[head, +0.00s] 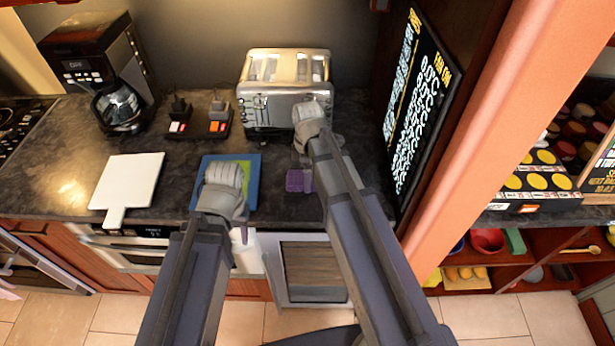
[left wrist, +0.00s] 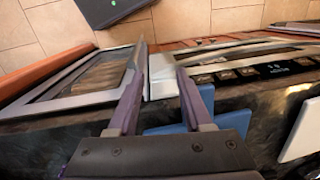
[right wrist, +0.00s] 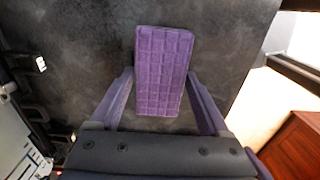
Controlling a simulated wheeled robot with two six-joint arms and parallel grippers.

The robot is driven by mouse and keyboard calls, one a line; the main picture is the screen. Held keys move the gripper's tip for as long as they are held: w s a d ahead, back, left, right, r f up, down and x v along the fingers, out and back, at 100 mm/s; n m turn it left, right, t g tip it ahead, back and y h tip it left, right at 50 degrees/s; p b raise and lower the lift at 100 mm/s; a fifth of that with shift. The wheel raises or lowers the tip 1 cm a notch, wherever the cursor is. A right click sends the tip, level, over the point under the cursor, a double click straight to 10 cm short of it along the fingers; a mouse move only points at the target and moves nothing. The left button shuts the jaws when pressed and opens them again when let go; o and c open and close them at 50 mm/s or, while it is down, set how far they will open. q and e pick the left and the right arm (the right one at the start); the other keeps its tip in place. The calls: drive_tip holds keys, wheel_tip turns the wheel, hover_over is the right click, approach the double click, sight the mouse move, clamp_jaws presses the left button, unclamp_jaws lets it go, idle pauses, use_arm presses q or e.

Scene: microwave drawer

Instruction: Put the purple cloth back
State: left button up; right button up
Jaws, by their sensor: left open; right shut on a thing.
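The purple cloth (head: 299,181) is at the dark counter, in front of the toaster. In the right wrist view the cloth (right wrist: 163,68) is a flat rectangle with a grid pattern. My right gripper (right wrist: 160,90) is shut on its near end; I cannot tell whether its far end touches the counter. My left gripper (head: 240,230) is at the counter's front edge, just in front of the blue board (head: 252,158). In the left wrist view my left gripper (left wrist: 160,62) is open, with a white part (left wrist: 160,84) showing between and beyond its fingers.
A silver toaster (head: 288,88) stands behind the cloth. A white cutting board (head: 128,183) and a coffee maker (head: 95,65) are on the left. A grey-framed panel (head: 278,272) with a brown middle is below the counter front. A menu board (head: 417,100) stands at right.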

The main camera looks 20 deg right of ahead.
drive_tip(key=shift+f, duration=0.15)
drive_tip(key=o, duration=1.5)
drive_tip(key=shift+c, duration=0.2)
wheel_tip(320, 180, up, 12)
drive_tip(key=p, duration=1.2)
drive_tip(key=s+a+m+h, duration=0.1)
drive_tip(key=s+a+m, duration=1)
drive_tip(key=s, duration=0.3)
drive_tip(key=shift+s+r, duration=0.15)
drive_tip(key=shift+r, duration=0.05)
